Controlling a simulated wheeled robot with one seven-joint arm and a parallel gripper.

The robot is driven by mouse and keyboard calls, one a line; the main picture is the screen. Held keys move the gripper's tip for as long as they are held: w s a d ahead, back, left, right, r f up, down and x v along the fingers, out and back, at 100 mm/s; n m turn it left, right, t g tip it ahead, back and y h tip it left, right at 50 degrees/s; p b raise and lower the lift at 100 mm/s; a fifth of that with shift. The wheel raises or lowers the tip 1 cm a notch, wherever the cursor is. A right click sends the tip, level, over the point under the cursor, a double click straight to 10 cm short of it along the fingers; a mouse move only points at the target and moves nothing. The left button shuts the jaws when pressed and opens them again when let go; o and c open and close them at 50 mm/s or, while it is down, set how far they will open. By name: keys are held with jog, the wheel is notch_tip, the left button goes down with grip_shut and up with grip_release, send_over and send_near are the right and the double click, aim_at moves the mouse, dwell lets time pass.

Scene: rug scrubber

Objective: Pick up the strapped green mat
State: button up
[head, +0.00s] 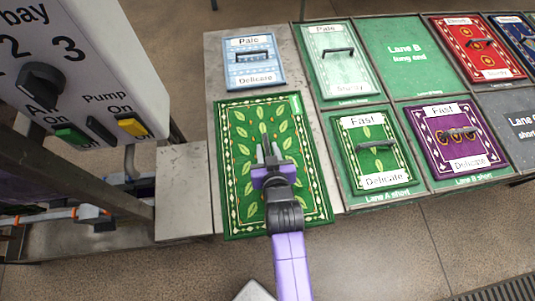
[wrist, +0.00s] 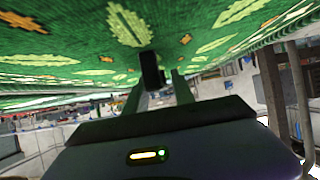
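A large green mat (head: 235,205) with yellow-green leaves and a pale patterned border lies at the near left of the grey counter. Its leaf pattern also fills the top of the wrist view (wrist: 75,50). My gripper (head: 267,150) is over the middle of this mat, with its fingers pointing toward the far side. In the wrist view the fingers (wrist: 157,90) are apart. A dark upright piece, apparently the strap (wrist: 150,70), shows at the mat between or just beyond them. Most of the strap is hidden; I cannot tell whether a finger touches it.
A blue mat (head: 271,75) lies behind. A smaller green mat (head: 350,132), a purple mat (head: 448,128), a pale green mat (head: 325,75) and a red mat (head: 455,35) lie to the right. A control panel (head: 90,60) stands left. The Lane B long space (head: 400,75) is empty.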

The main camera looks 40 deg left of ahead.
grip_shut()
jog(key=shift+r, duration=0.1)
dwell(1.1)
